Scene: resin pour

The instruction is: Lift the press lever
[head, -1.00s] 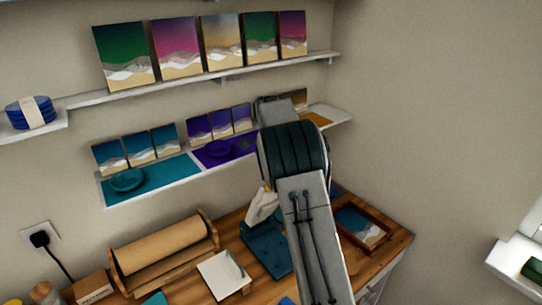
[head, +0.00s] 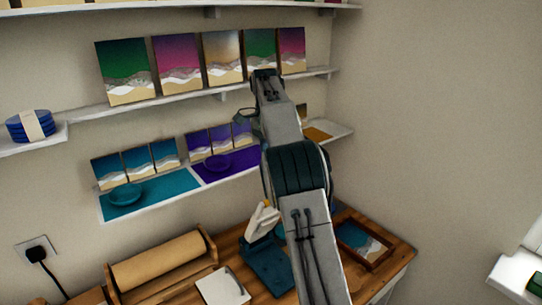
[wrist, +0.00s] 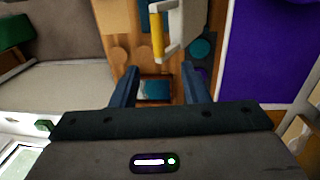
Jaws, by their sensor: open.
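The press stands on the wooden bench, with a dark teal base (head: 268,268) and a pale, tilted lever part (head: 262,220) rising from it. My arm covers part of its right side in the head view. In the wrist view, a white lever frame with a yellow grip (wrist: 157,36) shows just beyond my fingertips, near the top edge. My gripper (wrist: 159,72) is open and empty, its two dark fingers apart. The lever is not between the fingers, and the gap to it is hard to judge. In the head view my gripper is mostly hidden behind the raised arm.
A paper roll on a wooden holder (head: 112,292) and a white board (head: 222,288) lie left of the press. A wooden frame with a picture (head: 362,243) lies to its right. Shelves with seascape panels (head: 127,70) and a purple mat (head: 238,160) line the wall behind.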

